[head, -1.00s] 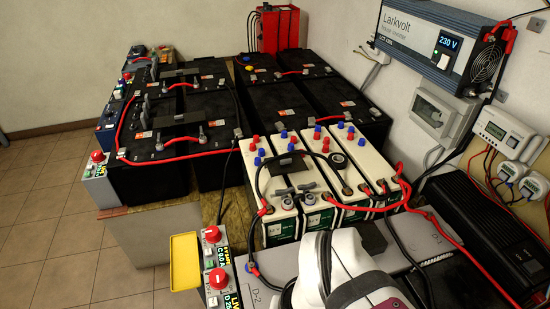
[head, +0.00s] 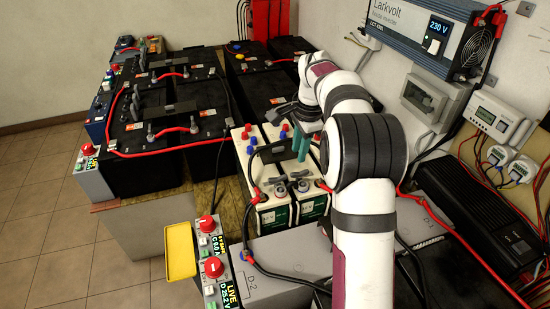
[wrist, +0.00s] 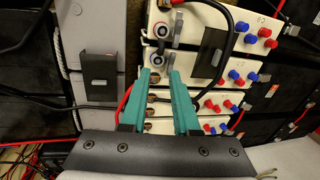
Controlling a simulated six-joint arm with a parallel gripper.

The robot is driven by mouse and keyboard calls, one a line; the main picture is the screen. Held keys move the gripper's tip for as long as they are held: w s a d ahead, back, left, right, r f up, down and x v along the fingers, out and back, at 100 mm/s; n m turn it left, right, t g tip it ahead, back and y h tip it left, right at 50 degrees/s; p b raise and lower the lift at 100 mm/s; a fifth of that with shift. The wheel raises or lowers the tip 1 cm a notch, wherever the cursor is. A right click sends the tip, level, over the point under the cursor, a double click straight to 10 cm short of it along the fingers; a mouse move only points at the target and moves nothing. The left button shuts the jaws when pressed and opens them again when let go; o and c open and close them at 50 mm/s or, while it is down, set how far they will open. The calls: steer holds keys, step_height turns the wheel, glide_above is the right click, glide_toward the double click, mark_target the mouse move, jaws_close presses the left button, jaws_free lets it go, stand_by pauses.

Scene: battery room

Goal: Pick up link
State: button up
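My gripper (head: 298,184) has two teal fingers pointing down over the cream batteries (head: 243,142). In the wrist view, my gripper (wrist: 159,72) has its fingertips apart, with nothing held between them. Beyond the tips are a battery's front terminals (wrist: 160,59) with grey fittings. Another terminal pair (wrist: 162,29) lies farther up that view. A black cable (wrist: 228,22) and a red cable (wrist: 126,103) run close by. No part stands out clearly as the link, so I cannot tell which piece it is. My arm hides the right-hand cream batteries in the head view.
Large black batteries (head: 183,108) stand behind and left. A grey box marked D-2 (head: 272,268) is in front. Control boxes with red knobs (head: 212,268) and a yellow tray (head: 180,250) are at front left. An inverter (head: 425,30) hangs at right. Loose cables cross the area.

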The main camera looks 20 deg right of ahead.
mark_target(291, 183)
steer(key=w+f, duration=0.1)
steer(key=f, duration=0.4)
steer(key=w+f, duration=0.1)
steer(key=f, duration=0.4)
steer(key=w+f, duration=0.1)
steer(key=f, duration=0.4)
steer(key=shift+a, duration=0.25)
jaws_close()
